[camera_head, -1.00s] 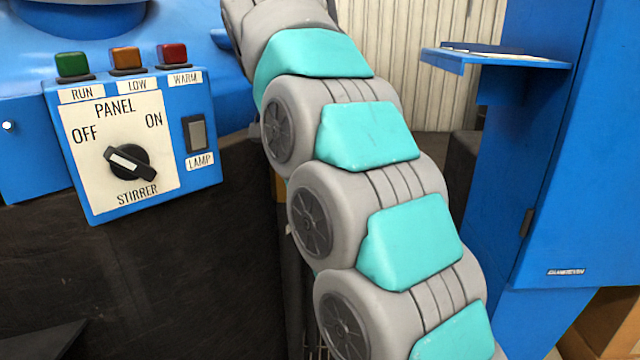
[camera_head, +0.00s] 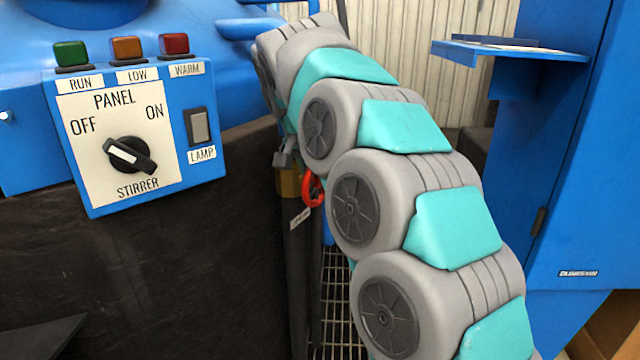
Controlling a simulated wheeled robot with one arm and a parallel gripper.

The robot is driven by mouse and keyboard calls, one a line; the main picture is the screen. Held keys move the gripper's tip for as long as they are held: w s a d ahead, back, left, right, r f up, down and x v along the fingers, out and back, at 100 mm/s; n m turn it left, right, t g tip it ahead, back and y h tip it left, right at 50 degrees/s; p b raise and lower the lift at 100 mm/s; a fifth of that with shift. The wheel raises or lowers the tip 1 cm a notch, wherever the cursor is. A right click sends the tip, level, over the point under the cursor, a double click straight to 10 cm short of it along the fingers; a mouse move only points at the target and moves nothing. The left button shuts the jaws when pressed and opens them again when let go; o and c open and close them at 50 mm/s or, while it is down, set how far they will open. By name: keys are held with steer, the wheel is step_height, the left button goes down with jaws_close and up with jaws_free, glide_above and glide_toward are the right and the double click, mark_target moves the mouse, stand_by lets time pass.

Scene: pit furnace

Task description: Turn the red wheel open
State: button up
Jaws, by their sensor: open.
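The red wheel (camera_head: 313,188) shows as a partial red ring at the middle of the head view, beside a brass-coloured fitting (camera_head: 289,182) on top of a dark upright pipe. My arm hides part of the wheel. My arm rises from the lower right and bends over at the top centre. Only a small grey part of my gripper (camera_head: 284,158) shows below the arm's far end, just above the fitting, close to the wheel and to its upper left. Most of the gripper is hidden behind my arm. No grip on the wheel is visible.
A blue cabinet (camera_head: 575,150) with a shelf (camera_head: 510,52) stands at the right. Floor grating (camera_head: 337,300) shows below the wheel.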

steer(key=shift+w+f, duration=0.1)
jaws_close()
stand_by(0.4)
